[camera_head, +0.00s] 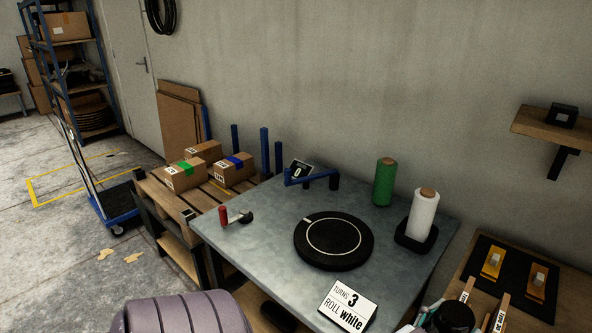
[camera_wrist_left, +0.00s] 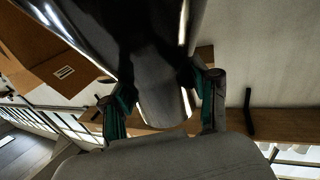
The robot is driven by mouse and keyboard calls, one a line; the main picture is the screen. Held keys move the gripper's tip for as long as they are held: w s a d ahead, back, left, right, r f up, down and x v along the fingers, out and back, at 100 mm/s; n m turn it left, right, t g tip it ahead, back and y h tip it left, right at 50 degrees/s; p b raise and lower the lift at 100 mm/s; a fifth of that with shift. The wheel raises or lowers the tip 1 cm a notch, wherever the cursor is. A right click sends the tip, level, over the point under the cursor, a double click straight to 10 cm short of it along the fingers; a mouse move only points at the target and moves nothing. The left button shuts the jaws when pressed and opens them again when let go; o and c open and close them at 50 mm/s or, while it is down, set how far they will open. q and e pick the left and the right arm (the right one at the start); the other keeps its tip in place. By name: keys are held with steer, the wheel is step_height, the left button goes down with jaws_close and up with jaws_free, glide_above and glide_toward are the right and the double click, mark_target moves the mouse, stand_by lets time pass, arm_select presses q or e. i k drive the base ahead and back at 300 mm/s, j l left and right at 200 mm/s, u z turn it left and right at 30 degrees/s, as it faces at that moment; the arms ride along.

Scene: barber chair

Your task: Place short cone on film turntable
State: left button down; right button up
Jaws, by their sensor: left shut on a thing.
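The film turntable (camera_head: 302,257) is a round black disc with a pale ring on its top, and it lies on the grey metal table. Nothing stands on it. My left gripper (camera_wrist_left: 162,108) shows only in the left wrist view, with teal pads on its fingers. It is shut on a shiny, dark metallic body (camera_wrist_left: 152,70) that narrows between the fingers and looks like the short cone. Its far part is cut off by the top edge. I see no other cone in the head view. My right gripper is not in view.
Taped cartons (camera_head: 186,176) stand on a pallet at left. The table's front left is clear.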

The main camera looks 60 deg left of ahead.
mark_target(334, 235)
steer(key=i+j+u, duration=0.15)
steer(key=u, duration=0.25)
steer(key=i+u, duration=0.35)
steer(key=i+j, duration=0.05)
